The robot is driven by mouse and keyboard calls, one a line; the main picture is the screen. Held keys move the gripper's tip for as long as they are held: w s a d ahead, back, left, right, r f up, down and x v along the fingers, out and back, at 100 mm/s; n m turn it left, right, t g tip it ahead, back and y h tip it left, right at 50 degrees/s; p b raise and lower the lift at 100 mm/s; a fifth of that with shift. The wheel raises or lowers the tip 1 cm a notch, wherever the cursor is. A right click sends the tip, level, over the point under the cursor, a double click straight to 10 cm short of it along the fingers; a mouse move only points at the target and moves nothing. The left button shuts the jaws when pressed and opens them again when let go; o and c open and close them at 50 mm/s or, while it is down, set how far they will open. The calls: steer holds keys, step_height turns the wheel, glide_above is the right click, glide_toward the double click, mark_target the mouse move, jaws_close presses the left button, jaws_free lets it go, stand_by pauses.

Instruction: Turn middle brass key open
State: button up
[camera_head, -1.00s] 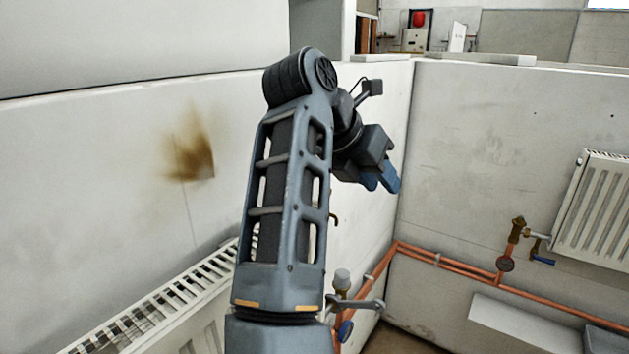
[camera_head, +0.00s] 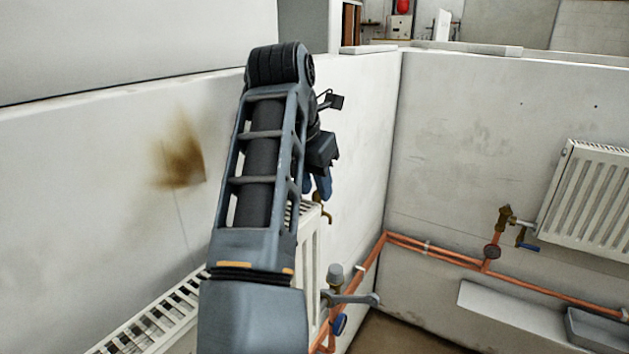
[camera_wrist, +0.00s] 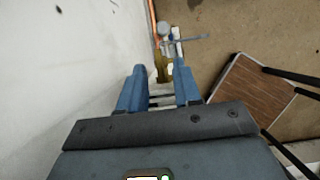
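A small brass key (camera_head: 327,215) sticks out at the near radiator's upper end, just below my gripper (camera_head: 318,188) in the head view. In the wrist view a brass piece (camera_wrist: 162,68) shows between and beyond my blue fingertips. My gripper (camera_wrist: 160,74) points down with its fingers apart and nothing held. I cannot tell whether the fingers touch the brass. The near radiator (camera_head: 309,245) stands along the left wall, partly hidden by my arm. Another brass valve (camera_head: 505,218) with a blue lever sits beside the right-hand radiator (camera_head: 588,205).
A grey-capped valve (camera_head: 335,274) with a grey lever (camera_head: 352,299) and a blue handle (camera_head: 340,323) is below the key. Copper pipes (camera_head: 450,257) run along the right wall. A brown-topped stool or table (camera_wrist: 248,95) stands at the right in the wrist view. The left wall (camera_wrist: 60,70) is close.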

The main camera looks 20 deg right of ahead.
steer(key=shift+d+f, duration=0.1)
steer(key=shift+f, duration=0.15)
jaws_close()
stand_by(0.3)
